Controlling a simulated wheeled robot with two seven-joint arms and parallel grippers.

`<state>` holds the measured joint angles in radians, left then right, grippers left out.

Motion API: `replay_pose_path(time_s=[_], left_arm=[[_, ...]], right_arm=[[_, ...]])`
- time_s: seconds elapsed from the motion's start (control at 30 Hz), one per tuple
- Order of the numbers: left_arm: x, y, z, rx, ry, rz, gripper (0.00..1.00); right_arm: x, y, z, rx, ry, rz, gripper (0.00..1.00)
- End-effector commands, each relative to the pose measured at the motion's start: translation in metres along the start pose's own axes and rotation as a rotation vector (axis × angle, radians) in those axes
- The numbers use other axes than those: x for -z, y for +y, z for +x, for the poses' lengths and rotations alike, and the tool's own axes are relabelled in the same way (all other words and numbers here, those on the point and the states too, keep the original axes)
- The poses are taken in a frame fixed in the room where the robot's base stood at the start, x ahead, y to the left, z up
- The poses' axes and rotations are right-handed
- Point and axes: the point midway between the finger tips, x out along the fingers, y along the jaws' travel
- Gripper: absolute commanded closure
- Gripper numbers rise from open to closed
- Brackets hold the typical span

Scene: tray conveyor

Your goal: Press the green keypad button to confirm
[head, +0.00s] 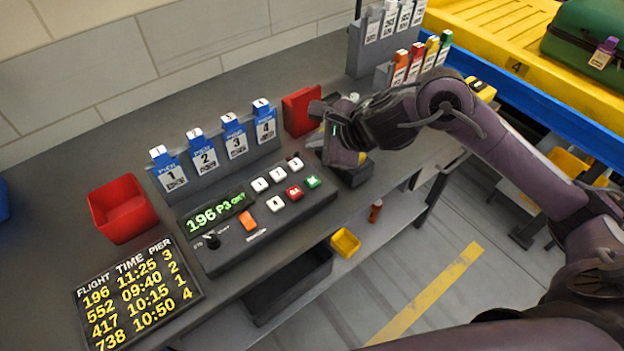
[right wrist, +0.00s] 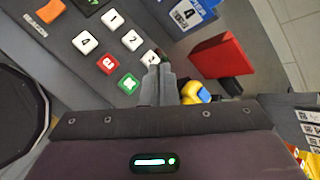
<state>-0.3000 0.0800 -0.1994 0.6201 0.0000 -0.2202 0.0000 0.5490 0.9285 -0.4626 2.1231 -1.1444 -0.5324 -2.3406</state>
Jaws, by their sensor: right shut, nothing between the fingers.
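The grey keypad console (head: 222,262) lies on the bench, with a display reading "196 P3 OK?". Its green button (head: 313,182) is at the right end, next to a red button (head: 294,192), below the numbered white keys. My right gripper (head: 316,142) is shut and empty, just beyond the console's right end. In the right wrist view the closed fingertips (right wrist: 152,64) appear beside the green button (right wrist: 129,84), to its upper right, overlapping the area by the 3 key. The fingers look apart from the green button; their height above the panel is unclear. My left gripper is out of view.
A red bin (head: 122,208) and a flight board (head: 138,292) are at left. A rack of blue numbered tags (head: 221,160) stands behind the console. A red box (head: 300,112) is close behind my right gripper. A yellow tray (head: 480,28) lies on the conveyor at upper right.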

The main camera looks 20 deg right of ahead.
Motion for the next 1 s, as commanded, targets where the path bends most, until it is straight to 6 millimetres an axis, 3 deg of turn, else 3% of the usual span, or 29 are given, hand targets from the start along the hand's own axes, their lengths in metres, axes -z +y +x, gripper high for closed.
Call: replay_pose_path(time_s=[0.53, 1.0], left_arm=[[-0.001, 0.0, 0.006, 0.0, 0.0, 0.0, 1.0], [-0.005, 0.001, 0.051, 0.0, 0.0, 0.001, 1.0]], right_arm=[[0.005, 0.004, 0.005, -0.002, 0.002, -0.011, 1.0], [0.036, 0.035, 0.048, -0.003, 0.003, -0.009, 1.0]])
